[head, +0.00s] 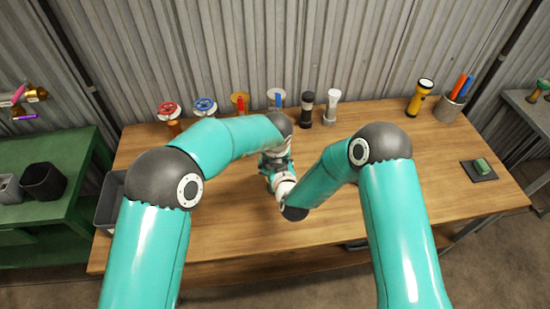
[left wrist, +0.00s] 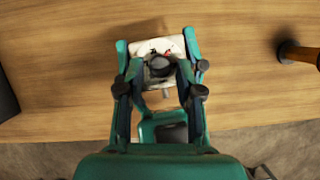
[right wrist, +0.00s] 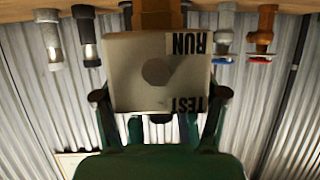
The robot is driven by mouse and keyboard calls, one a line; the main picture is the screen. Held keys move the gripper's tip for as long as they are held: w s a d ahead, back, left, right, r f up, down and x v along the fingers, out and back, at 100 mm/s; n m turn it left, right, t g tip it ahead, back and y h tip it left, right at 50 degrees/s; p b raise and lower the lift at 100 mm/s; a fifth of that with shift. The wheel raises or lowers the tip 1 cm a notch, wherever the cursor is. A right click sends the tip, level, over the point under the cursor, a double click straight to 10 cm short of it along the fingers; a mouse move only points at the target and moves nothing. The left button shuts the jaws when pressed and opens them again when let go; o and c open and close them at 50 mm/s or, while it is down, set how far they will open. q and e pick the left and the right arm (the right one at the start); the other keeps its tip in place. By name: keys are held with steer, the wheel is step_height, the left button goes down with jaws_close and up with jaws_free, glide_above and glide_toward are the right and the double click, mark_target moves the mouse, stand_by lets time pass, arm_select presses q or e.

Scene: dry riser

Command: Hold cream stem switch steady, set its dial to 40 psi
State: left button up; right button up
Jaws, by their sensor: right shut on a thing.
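The cream stem switch shows in the left wrist view as a pale box (left wrist: 146,46) with a dark dial (left wrist: 160,66) and small red marks. The right wrist view shows its cream face (right wrist: 130,85), with upside-down TEST and RUN labels and a brown stem (right wrist: 157,14). My right gripper (right wrist: 160,112) is shut on the switch; the box hides its fingertips. My left gripper (left wrist: 160,78) is open, its fingers either side of the dial; contact is unclear. The dial's reading is too small to make out. In the head view my arms meet mid-bench and hide the switch.
Along the back of the wooden bench (head: 450,185) stand a red-wheel valve (head: 168,110), a blue-wheel valve (head: 205,106), lever valves (head: 240,103) and flashlights (head: 306,108). A pen cup (head: 448,108) and a dark pad (head: 478,172) are right. A grey bin (head: 108,205) is left.

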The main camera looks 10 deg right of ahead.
arm_select(q)
steer(key=v, duration=1.1)
steer(key=shift+s+r, duration=0.15)
steer(key=shift+r, duration=0.1)
arm_select(e)
steer(key=shift+s+f, duration=0.15)
steer(key=shift+f, duration=0.15)
steer(key=o, duration=1.2)
steer(key=shift+c, duration=0.2)
steer(key=o, duration=0.5)
steer(key=shift+w, duration=0.2)
steer(key=shift+c, duration=0.2)
steer(key=shift+r, duration=0.15)
